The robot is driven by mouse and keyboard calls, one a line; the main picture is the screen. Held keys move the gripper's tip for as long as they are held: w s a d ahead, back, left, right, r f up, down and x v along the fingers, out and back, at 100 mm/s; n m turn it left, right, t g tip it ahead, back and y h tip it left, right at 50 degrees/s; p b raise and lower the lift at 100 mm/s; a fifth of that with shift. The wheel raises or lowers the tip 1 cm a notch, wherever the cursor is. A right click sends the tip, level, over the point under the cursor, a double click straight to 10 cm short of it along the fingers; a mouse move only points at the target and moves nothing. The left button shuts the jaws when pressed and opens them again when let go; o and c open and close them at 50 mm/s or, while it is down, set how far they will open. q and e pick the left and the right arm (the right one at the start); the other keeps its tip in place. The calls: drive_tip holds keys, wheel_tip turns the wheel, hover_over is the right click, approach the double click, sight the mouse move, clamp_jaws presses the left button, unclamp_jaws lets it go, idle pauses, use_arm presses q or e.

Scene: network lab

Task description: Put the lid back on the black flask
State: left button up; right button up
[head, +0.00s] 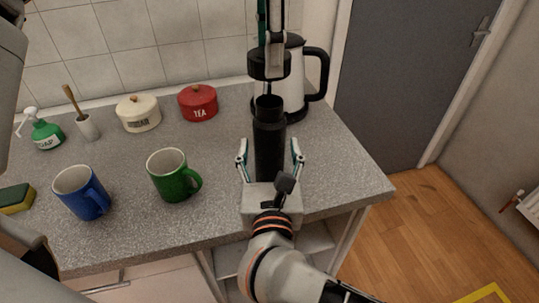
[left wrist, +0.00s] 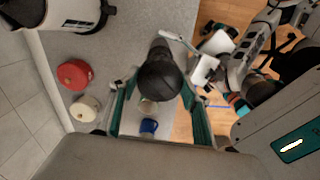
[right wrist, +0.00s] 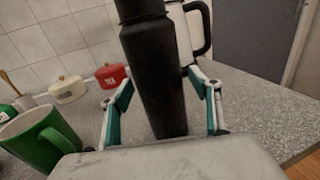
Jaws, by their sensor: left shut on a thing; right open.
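The black flask (head: 269,145) stands upright near the counter's front right part, its open top showing in the head view. The black lid (head: 268,66) is held above the flask mouth, with a small gap showing between them. My left gripper (head: 270,50) is shut on the lid; in the left wrist view the dark lid (left wrist: 160,80) hides what lies below it. My right gripper (head: 270,160) is open low at the flask, one finger on each side. The right wrist view shows the flask (right wrist: 155,85) between the fingers, with gaps beside it.
A white kettle (head: 293,85) with a black handle stands close behind the flask. A green mug (head: 172,177), a blue mug (head: 80,193), a red tea tin (head: 198,103) and a cream tin (head: 138,114) stand to the left. The counter right of the flask is clear up to its edge.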

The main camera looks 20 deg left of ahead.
drive_tip(key=c, duration=1.7)
use_arm(q)
drive_tip(key=shift+f, duration=2.5)
drive_tip(key=shift+f, duration=0.1)
drive_tip(key=shift+f, duration=0.8)
drive_tip(key=shift+f, duration=0.6)
use_arm(e)
clamp_jaws()
